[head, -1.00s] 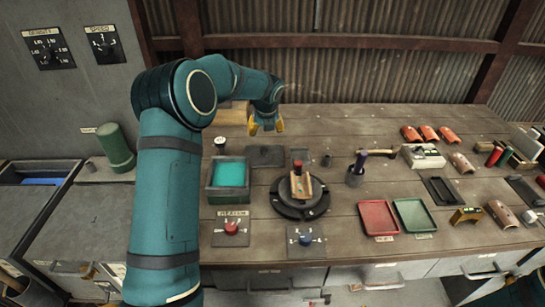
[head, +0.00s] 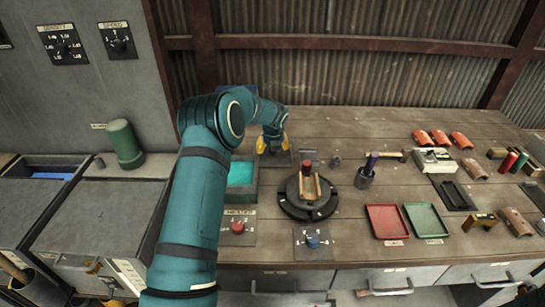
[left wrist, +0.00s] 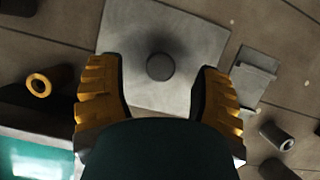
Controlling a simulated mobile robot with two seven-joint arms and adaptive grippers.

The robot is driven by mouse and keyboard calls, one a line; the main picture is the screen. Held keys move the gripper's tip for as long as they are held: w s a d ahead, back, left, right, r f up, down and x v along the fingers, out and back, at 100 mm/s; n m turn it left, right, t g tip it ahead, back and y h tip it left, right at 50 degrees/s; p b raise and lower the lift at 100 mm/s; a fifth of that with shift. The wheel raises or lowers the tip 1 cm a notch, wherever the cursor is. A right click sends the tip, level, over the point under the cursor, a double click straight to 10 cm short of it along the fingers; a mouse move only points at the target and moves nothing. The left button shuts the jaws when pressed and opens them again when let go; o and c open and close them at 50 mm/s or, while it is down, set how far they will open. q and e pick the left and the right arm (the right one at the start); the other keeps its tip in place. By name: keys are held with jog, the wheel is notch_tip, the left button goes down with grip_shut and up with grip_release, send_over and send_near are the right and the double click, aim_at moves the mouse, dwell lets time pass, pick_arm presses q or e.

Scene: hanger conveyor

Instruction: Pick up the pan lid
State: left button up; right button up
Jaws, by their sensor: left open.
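The pan lid appears to be a flat grey square plate (left wrist: 180,40) with a dark round knob (left wrist: 160,67) in its middle, lying flat in the left wrist view. In the head view the dark plate (head: 284,160) lies behind the turntable, partly hidden by my gripper. My left gripper (head: 272,145) is open and empty, pointing down over the plate. In the left wrist view its yellow fingers (left wrist: 160,90) stand on either side of the knob, apart from it. I cannot tell their exact height above the plate.
A bin of teal liquid (head: 242,192) stands in front of my left gripper, partly behind my arm. A black turntable (head: 307,208) holds a brown piece. A pot with tools (head: 364,180), red tray (head: 387,236) and green tray (head: 426,220) stand right.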

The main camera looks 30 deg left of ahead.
pick_arm(q)
jog(key=x, duration=0.2)
jog(key=shift+w+f, duration=0.15)
jog(key=shift+f, duration=0.1)
grip_shut()
jog(key=shift+r, duration=0.1)
